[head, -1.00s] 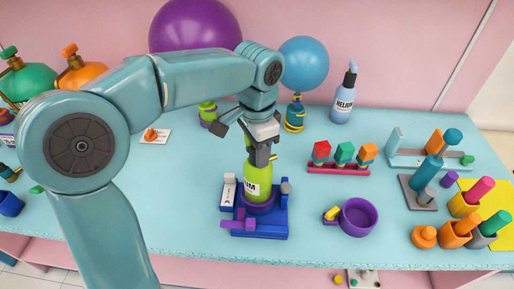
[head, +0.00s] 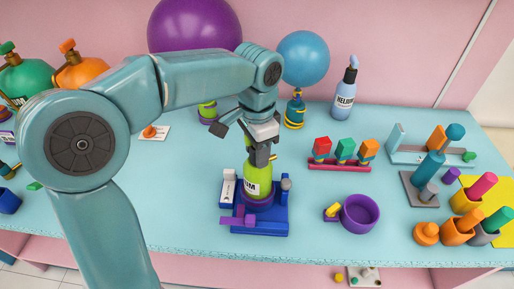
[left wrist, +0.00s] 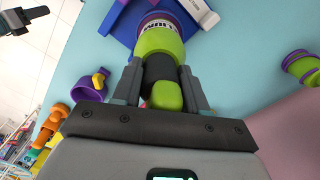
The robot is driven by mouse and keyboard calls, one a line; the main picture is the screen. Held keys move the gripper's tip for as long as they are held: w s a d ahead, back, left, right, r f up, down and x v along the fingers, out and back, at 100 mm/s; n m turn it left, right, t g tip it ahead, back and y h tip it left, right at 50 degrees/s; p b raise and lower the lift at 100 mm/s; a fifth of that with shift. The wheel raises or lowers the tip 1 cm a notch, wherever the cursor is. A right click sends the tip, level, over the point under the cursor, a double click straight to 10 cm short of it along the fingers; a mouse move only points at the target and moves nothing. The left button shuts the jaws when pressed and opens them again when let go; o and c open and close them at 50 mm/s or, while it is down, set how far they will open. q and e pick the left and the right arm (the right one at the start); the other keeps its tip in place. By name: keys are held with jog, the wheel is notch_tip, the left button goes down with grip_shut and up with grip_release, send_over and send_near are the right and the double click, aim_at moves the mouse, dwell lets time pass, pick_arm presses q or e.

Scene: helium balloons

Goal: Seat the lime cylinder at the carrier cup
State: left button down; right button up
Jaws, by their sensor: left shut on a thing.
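The lime cylinder (head: 258,183), with a white label, stands upright at the purple carrier cup (head: 258,204) on a blue base (head: 270,227). My left gripper (head: 258,160) is shut on its upper end from above. In the left wrist view the lime cylinder (left wrist: 160,42) runs from between the fingers (left wrist: 160,85) to the purple ring of the cup. Its lower end is hidden in the cup, so I cannot tell how deep it sits. A dark gripper-like part, likely my right gripper (left wrist: 24,20), shows at the top left of the wrist view.
A white upright block (head: 228,188) and a grey-topped post (head: 286,185) flank the cup closely. A purple bowl (head: 360,214) stands to the right. A red rack (head: 340,165) with coloured blocks and a blue bottle (head: 345,92) stand behind.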

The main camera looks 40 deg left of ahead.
pick_arm(q)
jog(key=shift+f+b, duration=0.35)
jog(key=shift+f, duration=0.05)
jog(key=c, duration=0.7)
grip_release()
jog(key=shift+o, duration=0.9)
notch_tip(320, 180, up, 8)
jog(key=p, duration=0.7)
